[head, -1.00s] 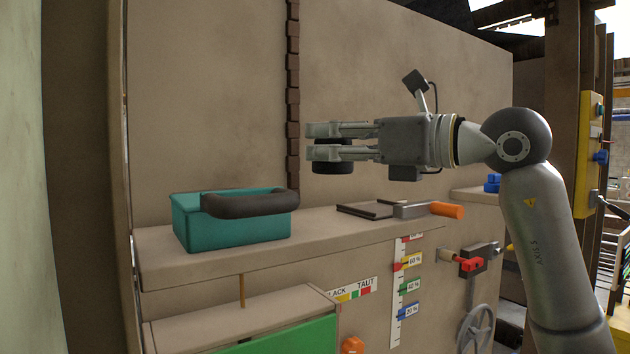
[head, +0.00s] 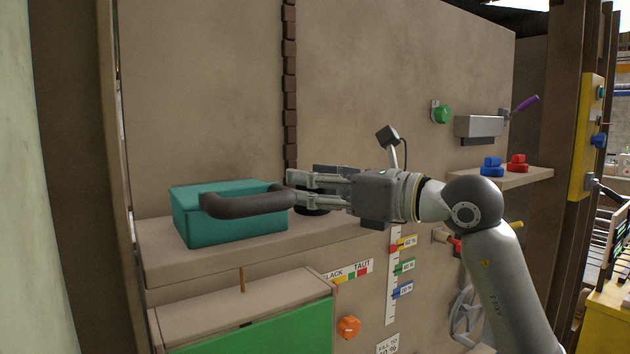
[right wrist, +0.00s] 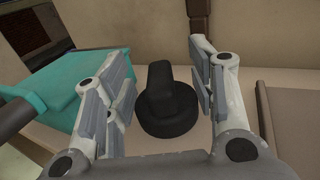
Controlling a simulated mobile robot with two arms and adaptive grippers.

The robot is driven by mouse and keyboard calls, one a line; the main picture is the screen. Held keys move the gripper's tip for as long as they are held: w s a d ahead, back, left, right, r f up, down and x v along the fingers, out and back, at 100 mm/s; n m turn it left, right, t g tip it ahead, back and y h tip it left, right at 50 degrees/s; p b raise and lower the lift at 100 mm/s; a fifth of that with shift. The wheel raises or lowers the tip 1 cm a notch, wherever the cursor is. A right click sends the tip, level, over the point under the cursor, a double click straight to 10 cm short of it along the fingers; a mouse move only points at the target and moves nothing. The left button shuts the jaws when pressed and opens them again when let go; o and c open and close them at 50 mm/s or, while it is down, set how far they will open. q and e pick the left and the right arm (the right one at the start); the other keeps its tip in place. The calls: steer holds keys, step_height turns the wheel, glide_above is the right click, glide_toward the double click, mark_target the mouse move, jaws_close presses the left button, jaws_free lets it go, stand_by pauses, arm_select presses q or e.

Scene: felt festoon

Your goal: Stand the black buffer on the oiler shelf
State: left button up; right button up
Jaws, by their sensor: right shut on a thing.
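The black buffer (head: 312,211), with a round base and an upright knob, shows upright in the right wrist view (right wrist: 167,105). I cannot tell whether the buffer's base touches the shelf. Which shelf is the oiler shelf is not marked. My left gripper is out of view.
A small shelf (head: 515,180) at the right holds blue (head: 491,168) and red (head: 517,163) pieces. A flat brown plate (right wrist: 292,125) lies right of the buffer in the right wrist view. A wall rises behind. The teal box is close on the left.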

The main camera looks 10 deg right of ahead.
steer(key=shift+f, duration=0.25)
steer(key=o, duration=1)
steer(key=shift+r, duration=0.1)
steer(key=shift+o, duration=0.2)
steer(key=shift+d+r, duration=0.1)
steer(key=b+v, duration=0.5)
steer(key=v, duration=0.7)
